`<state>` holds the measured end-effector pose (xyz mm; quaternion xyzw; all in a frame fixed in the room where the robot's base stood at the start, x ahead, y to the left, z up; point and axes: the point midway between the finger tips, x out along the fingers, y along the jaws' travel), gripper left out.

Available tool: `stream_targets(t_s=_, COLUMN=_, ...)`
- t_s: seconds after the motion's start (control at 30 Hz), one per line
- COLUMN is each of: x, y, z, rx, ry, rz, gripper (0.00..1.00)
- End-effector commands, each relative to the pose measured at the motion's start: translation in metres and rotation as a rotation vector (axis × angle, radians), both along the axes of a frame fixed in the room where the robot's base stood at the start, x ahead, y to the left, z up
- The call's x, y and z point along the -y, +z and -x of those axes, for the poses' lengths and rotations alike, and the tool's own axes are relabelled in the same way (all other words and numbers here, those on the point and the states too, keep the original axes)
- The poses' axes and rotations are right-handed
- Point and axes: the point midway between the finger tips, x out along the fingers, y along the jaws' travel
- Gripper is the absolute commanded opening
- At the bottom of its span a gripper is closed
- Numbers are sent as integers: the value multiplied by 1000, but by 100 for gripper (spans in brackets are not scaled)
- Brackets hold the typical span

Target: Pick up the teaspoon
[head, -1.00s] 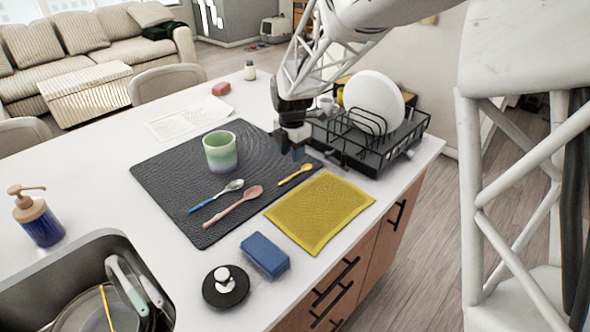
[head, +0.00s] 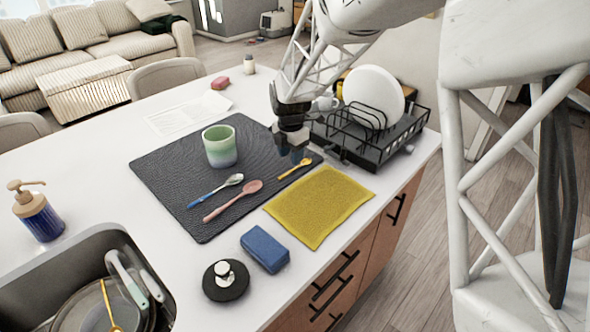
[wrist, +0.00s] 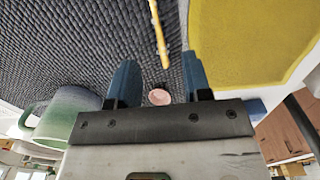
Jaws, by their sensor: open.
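Three spoons lie on the dark mat (head: 205,219). The smallest is a yellow spoon (head: 294,169), apparently the teaspoon, near the mat's right corner. A spoon with a blue handle (head: 213,192) and a pink spoon (head: 232,201) lie to its left. My gripper (head: 293,153) is open and empty, pointing down above the mat beside the yellow spoon's far end. In the wrist view, part of the yellow spoon (wrist: 160,35) shows ahead of my spread fingers (wrist: 160,78). The pink spoon's bowl (wrist: 160,97) shows between them, farther off.
A black dish rack (head: 375,150) with a white plate (head: 374,97) stands close right of my gripper. A green cup (head: 219,147) stands on the mat to the left. A yellow cloth (head: 320,207), blue sponge (head: 265,249) and sink (head: 95,262) are nearer the front.

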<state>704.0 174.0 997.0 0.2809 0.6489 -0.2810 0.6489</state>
Motion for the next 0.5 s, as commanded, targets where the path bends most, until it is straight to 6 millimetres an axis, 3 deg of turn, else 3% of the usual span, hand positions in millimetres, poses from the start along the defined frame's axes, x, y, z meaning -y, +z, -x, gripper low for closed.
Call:
stream_targets(t_s=0.27, x=-1, y=-6, z=1, rx=-1, ry=0, rz=1, gripper=45)
stream_targets(t_s=0.5, x=-3, y=-31, z=3, rx=-1, ry=0, rz=0, gripper=45)
